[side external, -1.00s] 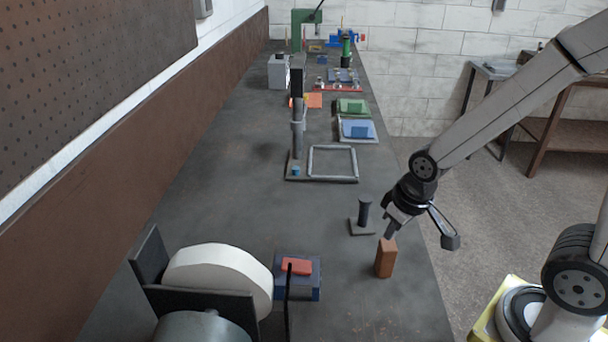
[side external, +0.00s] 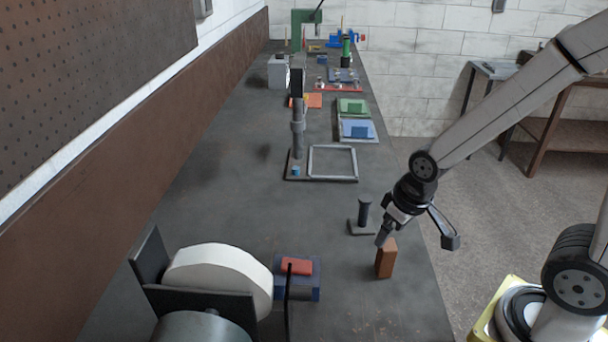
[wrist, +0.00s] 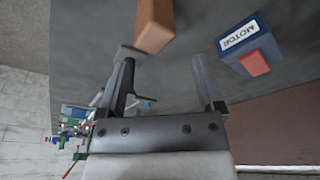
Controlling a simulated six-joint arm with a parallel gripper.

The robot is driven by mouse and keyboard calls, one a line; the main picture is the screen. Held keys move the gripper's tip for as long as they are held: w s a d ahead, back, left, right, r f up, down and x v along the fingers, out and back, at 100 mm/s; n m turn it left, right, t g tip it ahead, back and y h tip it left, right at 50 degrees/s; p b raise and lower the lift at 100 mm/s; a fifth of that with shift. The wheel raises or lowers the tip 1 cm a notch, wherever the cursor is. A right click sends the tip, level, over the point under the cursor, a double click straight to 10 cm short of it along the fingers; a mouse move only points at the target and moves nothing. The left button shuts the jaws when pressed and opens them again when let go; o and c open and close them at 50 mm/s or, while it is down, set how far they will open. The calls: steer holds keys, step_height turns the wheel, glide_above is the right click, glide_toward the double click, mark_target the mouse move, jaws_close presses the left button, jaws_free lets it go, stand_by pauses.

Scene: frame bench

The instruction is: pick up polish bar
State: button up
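The polish bar appears to be the brown block (side external: 386,259) standing upright near the bench's right edge. It also shows at the top of the wrist view (wrist: 155,25), ahead of the fingertips and nearer the left finger. My gripper (side external: 417,240) is open, with its fingers spread wide. In the side view one finger is close to the bar's upper left, and the other hangs out to the right past the bench edge. Whether the near finger touches the bar cannot be told. In the wrist view the space between the fingers (wrist: 166,82) is empty.
A dark post on a square base (side external: 363,217) stands just behind the bar. The blue motor box with a red block on top (side external: 312,281) and a white wheel (side external: 218,277) are to the left. A grey frame stand (side external: 333,162) is farther back. Bare bench lies between.

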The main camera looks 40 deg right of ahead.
mark_target(389, 244)
steer(key=shift+o, duration=0.3)
steer(key=n, duration=0.2)
steer(key=n+g, duration=0.1)
steer(key=n, duration=0.2)
steer(key=shift+w+d, duration=0.1)
steer(key=shift+w, duration=0.1)
steer(key=n, duration=0.2)
steer(key=n+g, duration=0.1)
steer(key=n, duration=0.1)
steer(key=shift+w+d+r+n+g, duration=0.1)
steer(key=shift+n+g, duration=0.2)
steer(key=shift+n, duration=0.1)
steer(key=shift+f, duration=1.35)
steer(key=shift+f, duration=0.1)
steer(key=shift+d+f, duration=0.1)
steer(key=shift+f, duration=2.35)
